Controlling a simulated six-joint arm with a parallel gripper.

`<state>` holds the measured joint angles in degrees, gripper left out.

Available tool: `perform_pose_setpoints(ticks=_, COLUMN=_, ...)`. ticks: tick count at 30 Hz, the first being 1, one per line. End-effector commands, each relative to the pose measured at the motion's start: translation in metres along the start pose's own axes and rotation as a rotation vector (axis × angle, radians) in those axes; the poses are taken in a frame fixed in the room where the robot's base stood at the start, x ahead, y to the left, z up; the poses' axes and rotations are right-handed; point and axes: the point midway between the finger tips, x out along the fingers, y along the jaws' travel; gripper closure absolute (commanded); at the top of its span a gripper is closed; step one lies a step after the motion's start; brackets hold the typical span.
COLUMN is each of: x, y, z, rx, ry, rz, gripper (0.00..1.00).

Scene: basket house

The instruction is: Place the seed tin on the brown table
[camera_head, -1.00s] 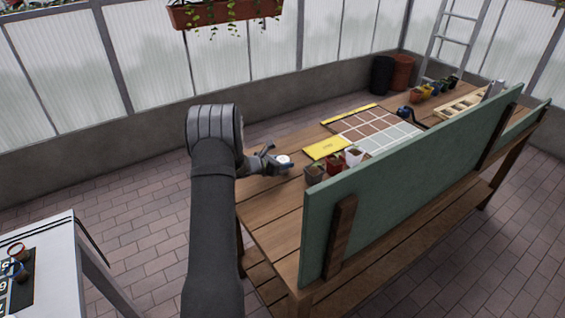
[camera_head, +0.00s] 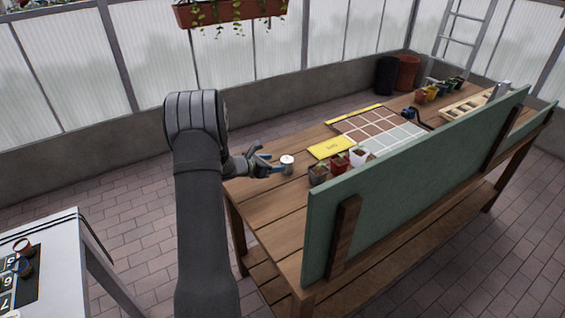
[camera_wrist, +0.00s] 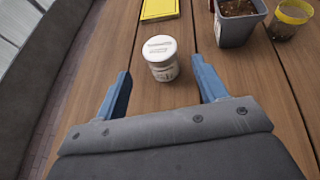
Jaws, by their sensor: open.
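My gripper (camera_head: 268,163) is open and empty, low over the table's left edge. Its blue fingers (camera_wrist: 162,80) show apart in the wrist view, with a clear gap between them and the tin.
Small plant pots (camera_head: 338,164) stand right of the tin, before a green back panel (camera_head: 390,175). A yellow packet (camera_head: 331,147) and a tiled tray (camera_head: 380,130) lie farther along. A white table (camera_head: 45,270) with small pots is at lower left.

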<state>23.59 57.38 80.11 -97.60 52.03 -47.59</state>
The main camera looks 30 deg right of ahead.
Motion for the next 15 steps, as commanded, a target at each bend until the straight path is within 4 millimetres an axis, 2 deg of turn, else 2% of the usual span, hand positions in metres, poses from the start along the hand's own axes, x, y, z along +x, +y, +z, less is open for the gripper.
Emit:
perform_pose_setpoints(ticks=1, x=-0.012, y=0.001, z=0.001, rx=-0.001, ry=-0.001, rz=0.003, gripper=0.34)
perform_pose_setpoints(ticks=6, x=-0.036, y=0.001, z=0.000, rx=0.000, ry=0.000, rz=0.002, gripper=0.34)
perform_pose_setpoints(ticks=15, x=-0.047, y=-0.001, z=0.000, rx=0.001, ry=-0.001, rz=-0.001, gripper=0.34)
